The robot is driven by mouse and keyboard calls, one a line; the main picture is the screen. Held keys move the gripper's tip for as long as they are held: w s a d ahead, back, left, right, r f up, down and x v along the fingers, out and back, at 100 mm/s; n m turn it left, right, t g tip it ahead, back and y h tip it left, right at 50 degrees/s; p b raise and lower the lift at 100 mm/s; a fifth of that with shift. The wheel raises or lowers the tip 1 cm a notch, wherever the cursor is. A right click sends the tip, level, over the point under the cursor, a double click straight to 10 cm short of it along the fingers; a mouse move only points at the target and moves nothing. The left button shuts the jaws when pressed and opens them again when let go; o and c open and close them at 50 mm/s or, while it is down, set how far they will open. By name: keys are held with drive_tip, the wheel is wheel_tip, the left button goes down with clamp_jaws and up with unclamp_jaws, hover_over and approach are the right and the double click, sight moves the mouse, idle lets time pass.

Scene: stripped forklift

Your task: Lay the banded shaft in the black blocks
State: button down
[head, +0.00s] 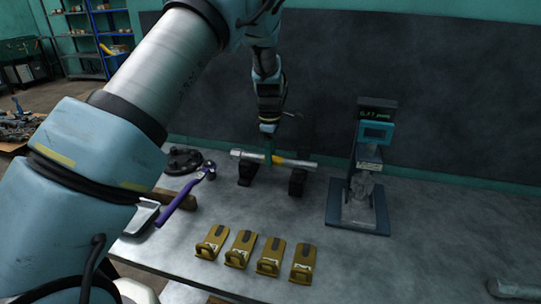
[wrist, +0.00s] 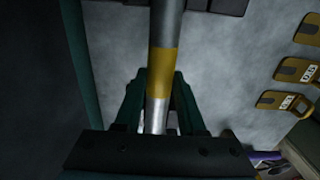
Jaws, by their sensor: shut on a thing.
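The banded shaft (head: 303,164) is silver with a yellow band and lies roughly level across the two black blocks, at or just above their tops; I cannot tell whether it touches them. The left black block (head: 246,174) and the right black block (head: 297,183) stand on the bench. My gripper (head: 269,157) points down and is shut on the shaft between the blocks, just left of the yellow band. In the wrist view the shaft (wrist: 162,72) runs up from between the fingers (wrist: 156,112), and a black block (wrist: 228,5) shows at the top edge.
Several yellow-brown brackets (head: 240,248) stand in a row at the bench front. A gauge stand (head: 359,207) is on the right. A purple-handled tool (head: 181,199), a hammer (head: 176,199) and a dark round part (head: 183,161) lie left. The bench's right side is mostly clear.

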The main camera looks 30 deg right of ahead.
idle(0.6)
drive_tip(key=c, duration=0.8)
unclamp_jaws()
drive_tip(key=o, duration=0.4)
drive_tip(key=shift+f, duration=0.1)
drive_tip(key=shift+f, duration=0.15)
